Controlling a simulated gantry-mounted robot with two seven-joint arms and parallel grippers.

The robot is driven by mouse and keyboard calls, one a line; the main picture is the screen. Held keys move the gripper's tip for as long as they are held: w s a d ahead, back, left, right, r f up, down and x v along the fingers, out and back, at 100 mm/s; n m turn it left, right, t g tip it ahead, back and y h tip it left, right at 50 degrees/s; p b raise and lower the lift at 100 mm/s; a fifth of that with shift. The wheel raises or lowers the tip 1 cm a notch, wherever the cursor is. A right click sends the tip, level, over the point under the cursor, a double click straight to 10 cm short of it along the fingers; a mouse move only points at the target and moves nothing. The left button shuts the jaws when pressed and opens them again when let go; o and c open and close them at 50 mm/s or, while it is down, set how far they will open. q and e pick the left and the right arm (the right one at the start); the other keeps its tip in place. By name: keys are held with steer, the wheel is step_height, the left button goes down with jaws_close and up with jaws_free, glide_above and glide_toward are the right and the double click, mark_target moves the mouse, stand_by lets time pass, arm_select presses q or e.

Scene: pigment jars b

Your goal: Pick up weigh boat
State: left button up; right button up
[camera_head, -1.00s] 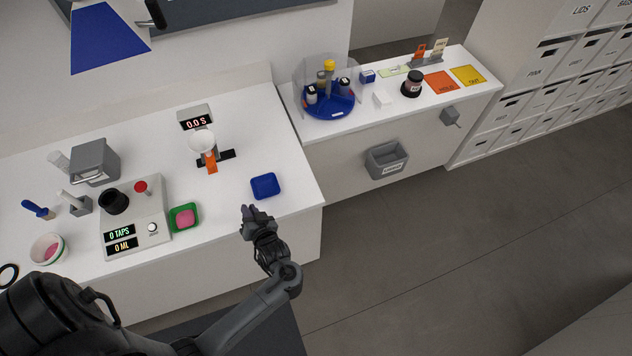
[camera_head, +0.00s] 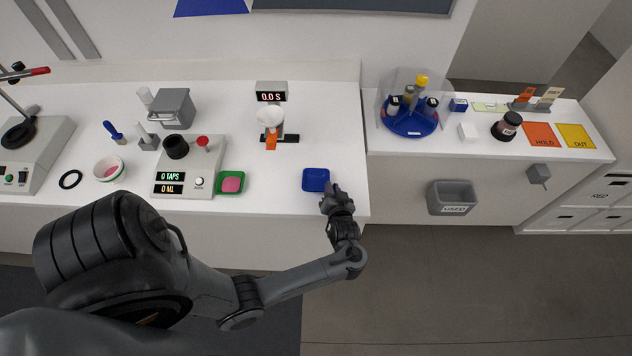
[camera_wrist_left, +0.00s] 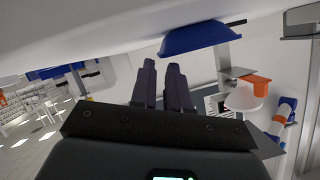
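Two small square dishes lie on the white bench: a plain blue one (camera_head: 316,180) near the front right edge, and a green one (camera_head: 221,189) holding a pink block or powder. I cannot tell by label which is the weigh boat; the blue one looks empty. My left gripper (camera_head: 335,190) is at the right front corner of the blue dish, close to it. In the left wrist view the two dark fingers (camera_wrist_left: 164,85) stand slightly apart with nothing between them. The blue dish (camera_wrist_left: 200,38) shows beyond their tips, off to the right. My right gripper is not in view.
A dispenser panel with displays (camera_head: 189,182) stands left of the green dish. A white funnel (camera_head: 270,116) on an orange support is behind the blue dish. A second counter with a blue carousel (camera_head: 410,126) and a grey used bin (camera_head: 452,198) are to the right.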

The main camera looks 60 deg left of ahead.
mark_target(316, 181)
arm_select(q)
steer(key=shift+x, duration=2.65)
steer(key=shift+s, duration=0.15)
steer(key=shift+c, duration=0.5)
jaws_close()
